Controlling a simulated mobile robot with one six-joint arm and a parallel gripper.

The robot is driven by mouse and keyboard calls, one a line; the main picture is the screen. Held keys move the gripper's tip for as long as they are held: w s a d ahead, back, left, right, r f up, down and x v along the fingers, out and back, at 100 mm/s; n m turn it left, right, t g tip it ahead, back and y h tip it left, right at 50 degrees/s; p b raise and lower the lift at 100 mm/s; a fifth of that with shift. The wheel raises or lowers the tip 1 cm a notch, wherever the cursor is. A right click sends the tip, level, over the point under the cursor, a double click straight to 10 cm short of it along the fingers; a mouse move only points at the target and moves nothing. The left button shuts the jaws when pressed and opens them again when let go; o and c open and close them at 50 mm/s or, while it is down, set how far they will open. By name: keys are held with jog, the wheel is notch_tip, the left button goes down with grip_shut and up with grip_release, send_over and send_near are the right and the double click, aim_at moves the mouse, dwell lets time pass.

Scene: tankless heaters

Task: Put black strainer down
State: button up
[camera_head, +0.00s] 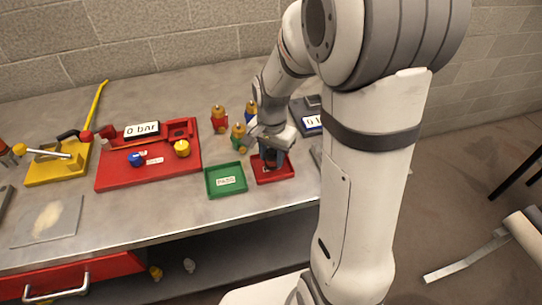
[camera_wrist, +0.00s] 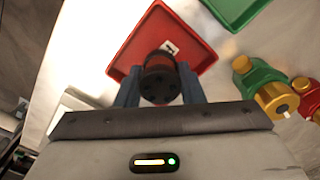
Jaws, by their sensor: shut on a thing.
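The black strainer (camera_wrist: 158,84) is dark and round-ended, held between the two fingers of my gripper (camera_wrist: 160,88) in the wrist view. In the head view my gripper (camera_head: 269,157) points down over the red tray (camera_head: 281,178), and the strainer there is mostly hidden by the fingers. The red tray also shows in the wrist view (camera_wrist: 131,47), behind the strainer, with a white label on its floor. I cannot tell whether the strainer touches the tray.
A green tray (camera_head: 226,181) stands just left of the red one. A red board (camera_head: 150,168) with a gauge lies further left. The bench's front edge is close to the trays.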

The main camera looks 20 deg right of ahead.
aim_at(272, 154)
jog(key=shift+f, duration=0.4)
jog(key=shift+f, duration=0.15)
jog(key=o, duration=1)
notch_tip(272, 154, up, 12)
jog(key=shift+s+r+n+t, duration=0.2)
jog(key=shift+s+n+t, duration=0.25)
jog(key=shift+s+n, duration=1.5)
jog(key=shift+s+r+n+t, duration=0.15)
jog(key=shift+s+n+t, duration=0.65)
jog(key=shift+s, duration=1.9)
jog(key=shift+s+r+n+t, duration=0.2)
jog(key=shift+s+n, duration=1.55)
jog(key=shift+s, duration=0.6)
